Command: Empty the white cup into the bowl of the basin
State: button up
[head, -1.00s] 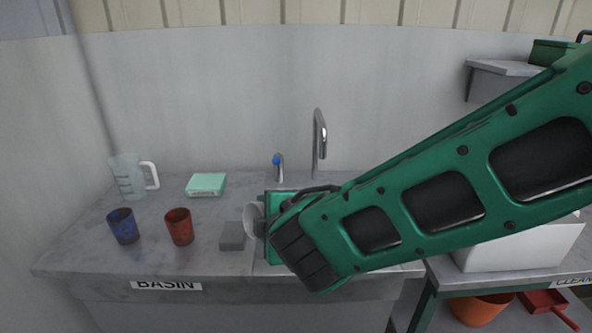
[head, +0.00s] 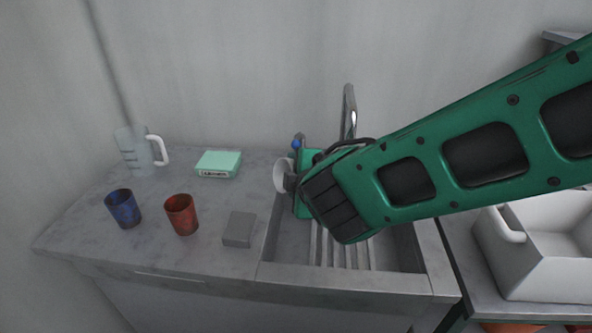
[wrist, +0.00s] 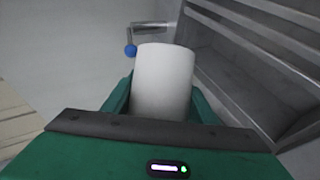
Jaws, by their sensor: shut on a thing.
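The white cup (head: 281,177) is in my gripper (head: 292,182), near the left edge of the basin's bowl. It looks tipped on its side, with its round end toward the left in the head view; its contents cannot be seen. In the wrist view the white cup (wrist: 163,82) sits between the green fingers of my gripper (wrist: 161,105), which are shut on it. The bowl of the basin (head: 400,248) is a grey sunken sink with a ribbed floor, partly hidden by my arm. It also shows at the right in the wrist view (wrist: 255,60).
A grey block (head: 239,229), a red cup (head: 182,214), a blue cup (head: 123,208), a mint box (head: 218,164) and a clear jug (head: 135,152) stand on the counter to the left. The tap (head: 349,110) rises behind the bowl. A white bin (head: 545,245) is at the right.

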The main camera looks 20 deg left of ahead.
jog(key=shift+w+d+r, duration=0.1)
jog(key=shift+w+d, duration=0.2)
jog(key=shift+d, duration=0.1)
jog(key=shift+r+m+g, duration=0.3)
jog(key=shift+r+m, duration=0.1)
jog(key=shift+m, duration=0.1)
jog(key=r+m+g, duration=0.1)
jog(key=r+m+g+y, duration=0.1)
jog(key=s+a+r+m+y, duration=0.1)
jog(key=shift+r+g, duration=0.35)
jog(key=shift+g, duration=0.05)
jog(key=r+m+g+y, duration=0.1)
jog(key=r+m+y, duration=0.1)
jog(key=shift+s+m+g, duration=0.1)
jog(key=shift+m+g, duration=0.2)
jog(key=shift+m, duration=0.1)
jog(key=shift+s+a+r+m+g+y, duration=0.15)
jog(key=shift+r+m+g+y, duration=0.1)
jog(key=shift+r+m+y, duration=0.15)
jog(key=shift+s+a+r+m+g+y, duration=0.1)
jog(key=shift+r+m+g+y, duration=0.15)
jog(key=shift+m+y, duration=0.15)
